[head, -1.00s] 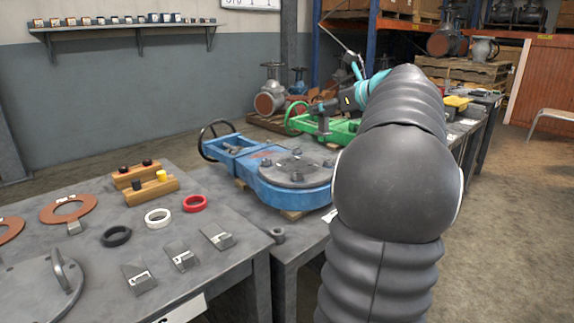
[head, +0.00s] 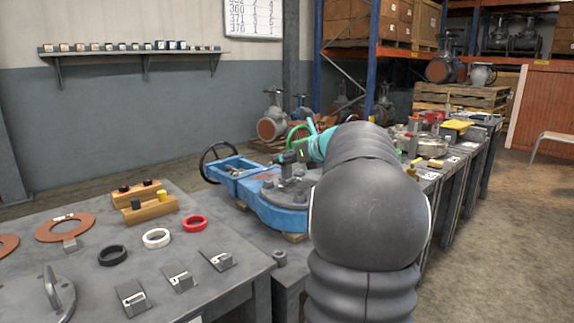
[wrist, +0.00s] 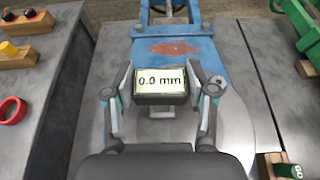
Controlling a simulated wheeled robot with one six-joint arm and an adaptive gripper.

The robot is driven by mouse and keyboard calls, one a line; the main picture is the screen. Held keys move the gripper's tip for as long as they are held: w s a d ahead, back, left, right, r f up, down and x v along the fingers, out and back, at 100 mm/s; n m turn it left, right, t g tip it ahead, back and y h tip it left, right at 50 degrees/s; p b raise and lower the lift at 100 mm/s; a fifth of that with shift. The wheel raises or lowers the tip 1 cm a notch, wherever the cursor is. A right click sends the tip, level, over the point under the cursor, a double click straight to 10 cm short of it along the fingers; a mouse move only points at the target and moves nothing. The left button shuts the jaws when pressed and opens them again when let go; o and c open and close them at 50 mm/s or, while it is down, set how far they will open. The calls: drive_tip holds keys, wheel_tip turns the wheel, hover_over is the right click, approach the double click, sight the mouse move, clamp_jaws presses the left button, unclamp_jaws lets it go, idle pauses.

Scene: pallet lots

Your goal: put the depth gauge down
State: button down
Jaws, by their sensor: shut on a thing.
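The depth gauge (wrist: 160,82) is a dark block with a lit display reading 0.0 mm, seen in the wrist view. My gripper (wrist: 161,88) is shut on it, one finger at each side. In the wrist view they are over the blue gate valve (wrist: 178,48) and its round grey cover. In the head view the small dark gauge (head: 287,158) shows above the blue valve (head: 280,212), and my arm hides part of the valve. I cannot tell whether the gauge touches the cover.
A green valve (wrist: 298,22) lies on the right. The left table holds a red ring (head: 195,223), a white ring (head: 156,238), a black ring (head: 112,255), wooden blocks (head: 150,208) and several metal wedges. Tables with more parts run back at right.

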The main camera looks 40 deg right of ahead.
drive_tip(key=shift+f, duration=0.7)
drive_tip(key=shift+f, duration=0.2)
drive_tip(key=shift+c, duration=1.8)
unclamp_jaws()
drive_tip(key=shift+r, duration=0.2)
drive_tip(key=a+p+v, duration=0.1)
drive_tip(key=v, duration=1.1)
drive_tip(key=shift+d, duration=0.45)
